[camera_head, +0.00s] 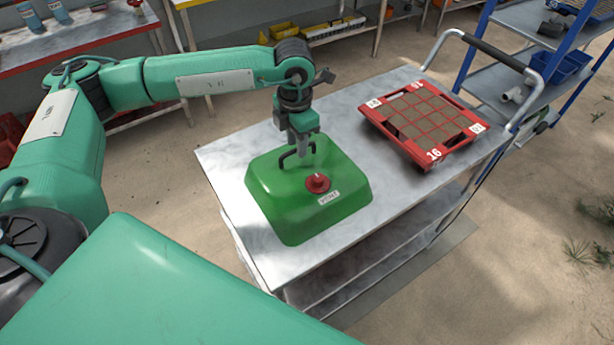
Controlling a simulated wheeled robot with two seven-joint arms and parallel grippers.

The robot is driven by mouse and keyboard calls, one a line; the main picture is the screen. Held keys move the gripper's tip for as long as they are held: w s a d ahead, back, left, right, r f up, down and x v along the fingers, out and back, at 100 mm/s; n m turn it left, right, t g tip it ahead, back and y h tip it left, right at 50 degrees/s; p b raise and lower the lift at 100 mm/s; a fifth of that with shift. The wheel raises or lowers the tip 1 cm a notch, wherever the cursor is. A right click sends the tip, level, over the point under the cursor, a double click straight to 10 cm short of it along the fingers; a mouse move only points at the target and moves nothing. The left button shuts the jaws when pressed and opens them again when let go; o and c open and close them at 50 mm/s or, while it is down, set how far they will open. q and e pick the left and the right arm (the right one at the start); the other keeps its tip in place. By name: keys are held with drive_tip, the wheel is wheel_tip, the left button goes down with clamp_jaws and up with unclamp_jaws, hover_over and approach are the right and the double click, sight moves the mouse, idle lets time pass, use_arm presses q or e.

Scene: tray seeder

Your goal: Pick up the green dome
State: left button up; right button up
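The green dome (290,210) sits on the left part of the metal cart top (250,257). It has a dark bar handle (284,157) on top, a red knob (317,183) and a small white label. My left gripper (305,153) points down over the dome and its fingers are at the handle. The fingers overlap the handle in this view, so I cannot tell whether they are closed on it. My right gripper is not in view.
A red tray (408,148) of brown square cells stands on the cart's right part, close to the dome. The cart's push handle (497,55) rises at the far right. Blue-posted shelves (540,75) stand behind it, and a workbench (85,35) is at back left.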

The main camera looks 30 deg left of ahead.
use_arm(q)
drive_tip(key=shift+f, duration=1.55)
clamp_jaws()
drive_tip(key=shift+r, duration=0.2)
